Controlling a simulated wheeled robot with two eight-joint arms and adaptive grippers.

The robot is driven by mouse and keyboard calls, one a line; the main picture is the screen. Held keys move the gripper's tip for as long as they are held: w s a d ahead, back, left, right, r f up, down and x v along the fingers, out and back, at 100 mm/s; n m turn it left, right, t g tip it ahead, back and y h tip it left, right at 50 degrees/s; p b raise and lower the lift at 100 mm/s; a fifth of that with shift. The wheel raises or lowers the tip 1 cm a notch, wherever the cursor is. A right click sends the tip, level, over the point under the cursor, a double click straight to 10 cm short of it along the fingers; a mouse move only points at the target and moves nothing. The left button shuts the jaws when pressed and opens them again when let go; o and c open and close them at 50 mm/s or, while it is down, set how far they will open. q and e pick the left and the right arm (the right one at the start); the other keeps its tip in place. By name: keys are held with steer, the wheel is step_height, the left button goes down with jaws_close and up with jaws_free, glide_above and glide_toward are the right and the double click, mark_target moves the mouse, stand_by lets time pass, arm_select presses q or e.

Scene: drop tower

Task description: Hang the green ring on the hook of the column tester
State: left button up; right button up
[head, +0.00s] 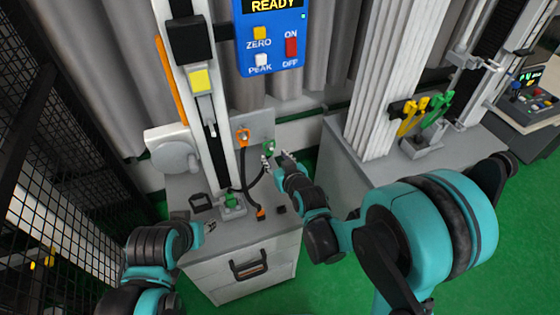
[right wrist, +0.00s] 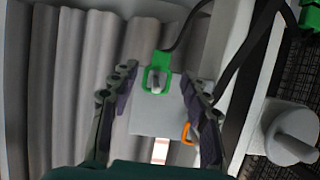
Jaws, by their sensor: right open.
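The green ring (head: 268,147) hangs at the grey back plate beside the column tester (head: 225,150). In the right wrist view the green ring (right wrist: 164,62) sits around a small peg on the pale plate, with a dark cable running from it. My right gripper (head: 276,161) is open, close to the ring. Its two fingers stand apart on either side of the ring in the wrist view, not closed on it. A metal piece (head: 211,127) hangs below the tester's yellow block; its hook shape is too small to tell. My left gripper (head: 211,226) is low by the cabinet's left front.
An orange ring (head: 243,137) hangs left of the green one, with a dark cable below it. A blue READY display box (head: 271,45) is above. A white ribbed column (head: 385,80) stands to the right. Black mesh (head: 60,130) borders the left.

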mark_target(270, 152)
steer(key=b+x, duration=0.1)
steer(key=x, duration=0.4)
jaws_close()
steer(key=c, duration=0.8)
jaws_free()
steer(key=shift+o, duration=0.2)
steer(key=shift+r, duration=0.4)
steer(key=shift+s, duration=0.2)
steer(key=shift+s+d, duration=0.3)
steer(key=shift+s, duration=0.6)
steer(key=shift+s+d, duration=0.3)
steer(key=shift+s, duration=0.55)
steer(key=shift+s+d, duration=0.3)
steer(key=shift+s, duration=0.6)
